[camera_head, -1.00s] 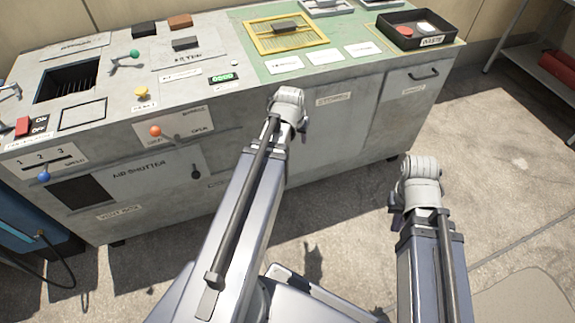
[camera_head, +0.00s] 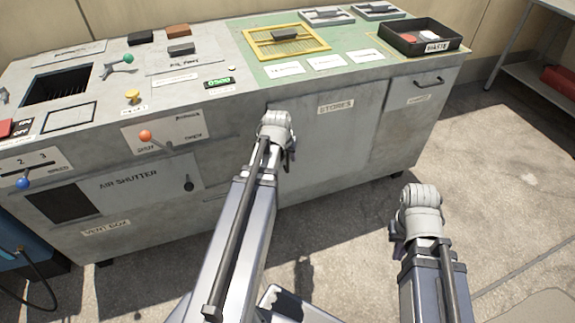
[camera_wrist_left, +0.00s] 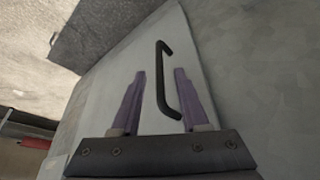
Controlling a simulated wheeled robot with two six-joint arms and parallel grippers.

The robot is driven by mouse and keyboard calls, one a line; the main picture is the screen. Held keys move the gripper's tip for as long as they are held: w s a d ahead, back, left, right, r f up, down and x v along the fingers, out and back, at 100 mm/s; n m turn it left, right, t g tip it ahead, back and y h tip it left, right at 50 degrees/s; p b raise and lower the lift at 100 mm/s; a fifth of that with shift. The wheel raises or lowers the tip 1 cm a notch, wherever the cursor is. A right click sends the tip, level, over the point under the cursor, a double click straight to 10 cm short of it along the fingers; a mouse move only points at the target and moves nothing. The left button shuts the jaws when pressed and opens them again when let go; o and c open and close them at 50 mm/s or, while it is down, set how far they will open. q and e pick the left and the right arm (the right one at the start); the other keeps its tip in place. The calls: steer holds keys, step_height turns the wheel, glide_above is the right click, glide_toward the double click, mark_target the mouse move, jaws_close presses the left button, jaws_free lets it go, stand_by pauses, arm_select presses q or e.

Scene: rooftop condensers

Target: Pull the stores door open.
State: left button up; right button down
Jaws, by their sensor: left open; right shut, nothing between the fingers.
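The stores door (camera_head: 328,150) is a grey panel on the cabinet front, with a STORES label (camera_head: 335,106) at its top. It looks closed. In the left wrist view, a black bar handle (camera_wrist_left: 162,85) stands on a pale panel, its upper end beyond the fingertips. My left gripper (camera_wrist_left: 160,73) is open, with its purple fingers either side of the handle in the picture; I cannot tell whether they touch it. In the head view, my left wrist hides the fingers and the handle. My right gripper (camera_head: 394,232) is shut and empty over the floor, away from the cabinet.
A narrower door with its own black handle (camera_head: 429,82) is right of the stores door. The worktop carries a black waste tray (camera_head: 392,46), a yellow frame (camera_head: 322,48) and several controls. An orange-knobbed lever (camera_head: 147,136) is left of my left arm. The floor (camera_head: 345,240) before the cabinet is clear.

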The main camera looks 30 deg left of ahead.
mark_target(287, 160)
arm_select(q)
steer(key=b+x, duration=0.3)
steer(key=x, duration=0.2)
steer(key=shift+f+b, duration=0.1)
steer(key=shift+b, duration=0.3)
jaws_close()
stand_by(1.0)
